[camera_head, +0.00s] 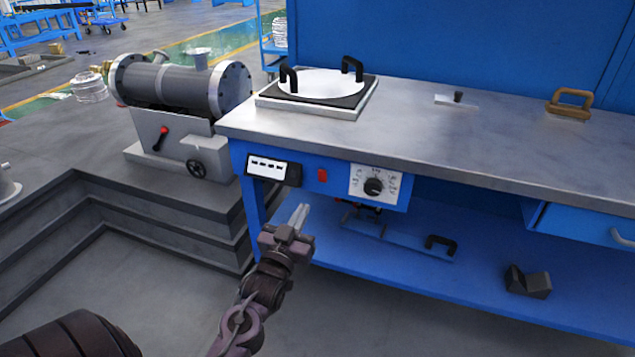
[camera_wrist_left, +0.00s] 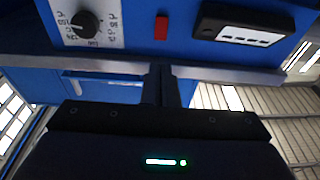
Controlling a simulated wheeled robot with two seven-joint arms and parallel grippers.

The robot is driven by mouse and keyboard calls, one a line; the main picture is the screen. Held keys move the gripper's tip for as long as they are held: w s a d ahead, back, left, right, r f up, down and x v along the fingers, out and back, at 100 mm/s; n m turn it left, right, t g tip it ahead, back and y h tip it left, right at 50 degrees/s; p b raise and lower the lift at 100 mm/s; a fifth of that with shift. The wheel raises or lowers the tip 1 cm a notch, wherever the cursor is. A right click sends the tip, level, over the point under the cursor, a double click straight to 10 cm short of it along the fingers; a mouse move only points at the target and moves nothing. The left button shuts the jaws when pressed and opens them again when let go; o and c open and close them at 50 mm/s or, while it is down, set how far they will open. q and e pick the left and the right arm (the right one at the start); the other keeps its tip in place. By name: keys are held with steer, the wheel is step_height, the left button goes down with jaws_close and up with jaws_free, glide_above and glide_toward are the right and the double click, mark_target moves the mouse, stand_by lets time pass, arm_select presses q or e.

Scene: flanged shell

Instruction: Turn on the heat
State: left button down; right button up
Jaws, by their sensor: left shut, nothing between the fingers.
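A black round knob (camera_head: 373,186) sits on a white dial plate on the blue front of the workbench. A red switch (camera_head: 322,175) is to its left on the same panel. Both also show in the left wrist view, the knob (camera_wrist_left: 84,25) at upper left and the red switch (camera_wrist_left: 161,27) at upper middle. A white hot plate (camera_head: 320,83) with black handles sits on the bench top. My left gripper (camera_head: 299,216) is shut and empty, in front of and below the red switch, apart from the panel. My right gripper is not in view.
A black box with a white display (camera_head: 273,169) is left of the red switch. The grey bench top (camera_head: 440,135) overhangs the panel. A blue lower shelf (camera_head: 400,262) holds several small parts. A grey flanged shell (camera_head: 180,85) stands at left on stepped blocks.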

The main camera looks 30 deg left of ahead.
mark_target(322, 172)
arm_select(q)
steer(key=b+x, duration=0.1)
steer(key=x, duration=0.8)
steer(key=shift+w+a, duration=0.1)
steer(key=shift+w, duration=0.15)
steer(key=shift+w+a+r, duration=0.15)
steer(key=shift+w, duration=0.45)
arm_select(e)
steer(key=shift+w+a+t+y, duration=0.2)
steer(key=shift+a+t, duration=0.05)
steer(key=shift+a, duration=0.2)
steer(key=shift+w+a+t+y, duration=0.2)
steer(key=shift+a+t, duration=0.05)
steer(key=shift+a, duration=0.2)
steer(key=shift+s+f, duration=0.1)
